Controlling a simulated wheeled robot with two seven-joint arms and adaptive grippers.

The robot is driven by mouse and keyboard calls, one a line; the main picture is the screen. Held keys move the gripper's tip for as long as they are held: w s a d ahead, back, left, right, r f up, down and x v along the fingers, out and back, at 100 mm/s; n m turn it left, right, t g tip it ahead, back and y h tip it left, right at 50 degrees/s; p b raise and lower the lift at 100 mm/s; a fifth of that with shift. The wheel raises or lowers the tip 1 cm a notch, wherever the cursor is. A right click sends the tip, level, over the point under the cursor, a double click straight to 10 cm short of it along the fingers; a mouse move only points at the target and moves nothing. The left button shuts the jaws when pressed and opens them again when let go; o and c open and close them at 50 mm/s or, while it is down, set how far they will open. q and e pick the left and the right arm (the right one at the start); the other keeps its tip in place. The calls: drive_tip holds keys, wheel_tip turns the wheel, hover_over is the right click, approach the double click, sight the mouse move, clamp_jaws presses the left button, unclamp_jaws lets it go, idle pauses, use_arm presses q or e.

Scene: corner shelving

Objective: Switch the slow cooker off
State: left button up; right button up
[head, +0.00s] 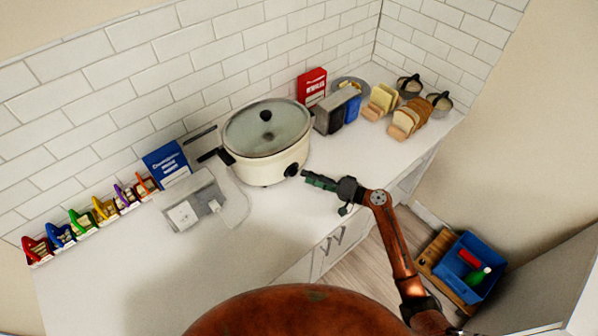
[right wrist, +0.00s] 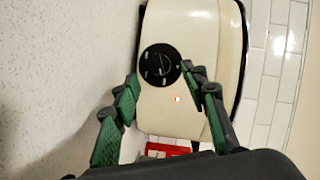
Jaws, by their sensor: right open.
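The slow cooker (head: 265,140) is cream-white with a glass lid and black knob on top, standing on the counter against the tiled wall. Its black control dial (head: 291,170) is on the front, at the lower right. In the right wrist view the dial (right wrist: 160,65) has pale markings, and a small reddish light (right wrist: 178,99) shows beside it. My right gripper (head: 306,177) is just in front of the dial, pointing at it. In the right wrist view its green-padded fingers (right wrist: 160,95) are apart with nothing between them, and the dial lies just beyond the tips. My left gripper is not in view.
A blue box (head: 166,162) and a grey-white appliance (head: 191,202) stand left of the cooker. A red box (head: 311,86), a toaster (head: 337,110) and bread slices (head: 408,118) are to its right. A blue crate (head: 469,266) sits on the floor. The front counter is clear.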

sight(293, 171)
drive_tip(key=x, duration=0.3)
drive_tip(key=shift+w+a, duration=0.25)
drive_tip(key=shift+w, duration=0.05)
drive_tip(key=shift+w+a+f, duration=0.1)
drive_tip(key=shift+a, duration=0.25)
drive_tip(key=shift+c, duration=0.2)
drive_tip(key=c, duration=0.7)
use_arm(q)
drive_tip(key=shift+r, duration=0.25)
use_arm(e)
clamp_jaws()
